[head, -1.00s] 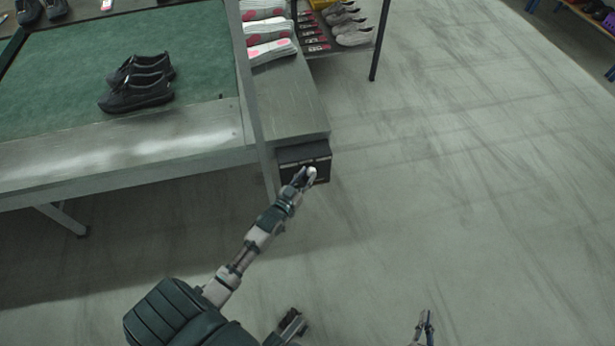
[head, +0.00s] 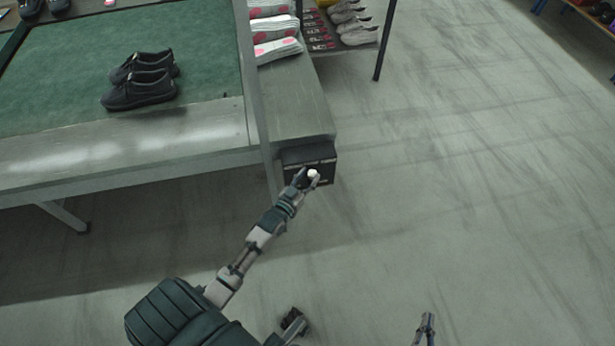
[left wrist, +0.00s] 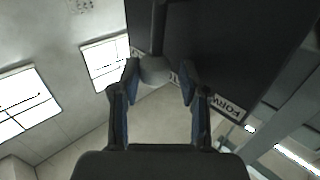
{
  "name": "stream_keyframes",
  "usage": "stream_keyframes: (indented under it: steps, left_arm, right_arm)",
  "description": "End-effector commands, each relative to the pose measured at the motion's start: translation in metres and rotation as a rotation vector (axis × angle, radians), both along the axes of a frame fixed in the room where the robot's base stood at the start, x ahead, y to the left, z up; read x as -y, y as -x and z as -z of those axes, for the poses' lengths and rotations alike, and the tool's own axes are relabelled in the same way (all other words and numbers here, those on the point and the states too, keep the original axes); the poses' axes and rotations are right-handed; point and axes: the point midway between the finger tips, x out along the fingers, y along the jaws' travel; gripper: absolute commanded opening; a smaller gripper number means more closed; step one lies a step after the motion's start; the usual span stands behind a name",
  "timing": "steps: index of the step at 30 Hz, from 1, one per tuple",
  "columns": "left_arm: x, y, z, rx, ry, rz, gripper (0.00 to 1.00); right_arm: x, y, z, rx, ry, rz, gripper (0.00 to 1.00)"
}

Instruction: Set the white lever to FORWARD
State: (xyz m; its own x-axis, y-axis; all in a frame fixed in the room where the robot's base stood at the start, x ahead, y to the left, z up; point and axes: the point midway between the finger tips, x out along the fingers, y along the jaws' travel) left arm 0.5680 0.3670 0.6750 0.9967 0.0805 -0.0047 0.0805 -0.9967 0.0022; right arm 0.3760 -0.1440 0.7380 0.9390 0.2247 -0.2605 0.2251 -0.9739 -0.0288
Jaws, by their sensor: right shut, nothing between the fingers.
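The black control box (head: 322,172) hangs under the right end of the bench. The white lever knob (head: 313,173) is in front of it, at the fingers of my left gripper (head: 307,174). In the left wrist view the round knob (left wrist: 155,71) on its dark stem lies between the open fingertips of the left gripper (left wrist: 159,80), closer to the left finger; a gap shows to the right finger. A white label starting "FORW" (left wrist: 228,107) is on the box's dark face, to the right. My right gripper (head: 426,325) is shut and empty, low over the floor.
The green-topped bench (head: 60,105) carries black shoes (head: 140,88). Folded white and pink items (head: 277,48) lie on the grey side ledge (head: 300,105). A metal post (head: 252,85) stands left of the box. The floor (head: 470,180) to the right is clear.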

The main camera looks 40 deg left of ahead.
Motion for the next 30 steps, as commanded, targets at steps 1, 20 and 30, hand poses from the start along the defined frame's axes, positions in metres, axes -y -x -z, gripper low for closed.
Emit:
stream_keyframes:
  steps: [1, 20, 30]
  left_arm:
    - [0.001, 0.000, -0.001, 0.001, 0.000, 0.000, 0.43]
    - [0.008, 0.070, 0.001, -0.002, 0.002, 0.001, 0.43]
    - [0.013, 0.116, 0.000, 0.001, -0.001, 0.001, 0.43]
  right_arm:
    - [0.000, 0.000, 0.000, 0.000, 0.000, 0.000, 0.00]
    - [0.000, 0.001, -0.001, 0.002, 0.000, 0.001, 0.00]
    - [0.001, 0.000, -0.001, 0.001, -0.001, 0.001, 0.00]
